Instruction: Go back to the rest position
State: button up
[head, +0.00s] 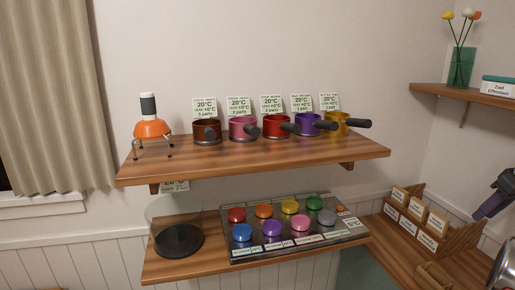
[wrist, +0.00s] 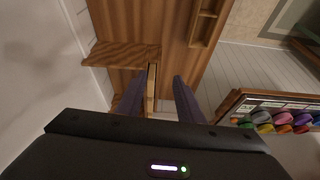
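My gripper (head: 493,204) shows at the right edge of the head view, above the lower right wooden counter, with part of it cut off by the frame. In the wrist view its two dark fingers (wrist: 160,82) stand apart with a gap between them. A thin wooden edge (wrist: 152,82) shows in that gap, close to the left finger, with clear space to the right finger. I see nothing clamped between the fingers.
An upper shelf (head: 260,160) bears several coloured pots and an orange burner (head: 152,129). Below are a tray of coloured pieces (head: 290,246) and a glass cylinder (head: 175,225). A wooden card rack (head: 450,237) stands left of my gripper. A vase (head: 460,67) is above.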

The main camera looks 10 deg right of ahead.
notch_tip(320, 180, down, 7)
jog(key=s+m+g, duration=0.1)
jog(key=m, duration=0.3)
jog(key=a+m+g, duration=0.1)
jog(key=a+m, duration=0.2)
jog(key=a, duration=2)
jog(key=s+a+n+t, duration=0.1)
jog(key=s+a, duration=0.4)
jog(key=a, duration=0.7)
jog(key=s+a+r+n+t, duration=0.1)
jog(key=s+a+n, duration=0.2)
jog(key=a, duration=1)
jog(key=s+a+n+t, duration=0.1)
jog(key=s+a+n, duration=0.1)
jog(key=s+a, duration=0.7)
jog(key=a, duration=0.3)
jog(key=shift+a+r+n, duration=0.2)
jog(key=shift+a+n, duration=0.1)
jog(key=shift+n, duration=0.1)
jog(key=shift+d, duration=0.1)
